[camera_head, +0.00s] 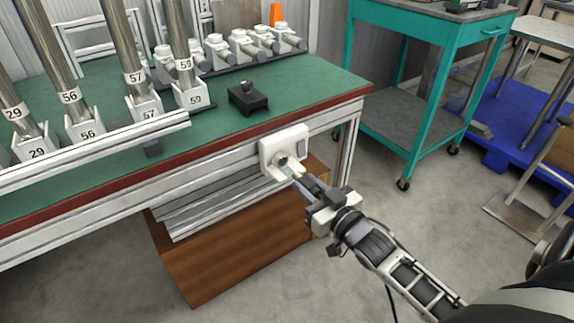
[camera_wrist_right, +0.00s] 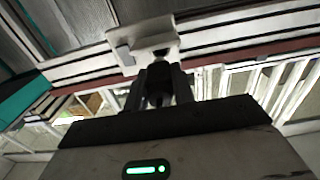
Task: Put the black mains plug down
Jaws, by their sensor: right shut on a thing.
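My right gripper (camera_head: 296,176) is at the front of the bench, with its fingertips up against the white socket box (camera_head: 298,142). In the right wrist view, the gripper (camera_wrist_right: 165,88) is shut on the dark black mains plug (camera_wrist_right: 159,82), which sits between its two fingers and points at the socket box (camera_wrist_right: 145,42). In the head view the fingers mostly hide the plug. I cannot tell whether its pins are in the socket. My left gripper is not in view.
The green bench top (camera_head: 320,80) carries a small black block (camera_head: 248,97), numbered tubes in holders (camera_head: 189,95) and several grey-white fittings (camera_head: 244,45). A brown wooden box (camera_head: 235,255) stands under the bench. A teal trolley (camera_head: 437,45) stands at the right, with free floor before it.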

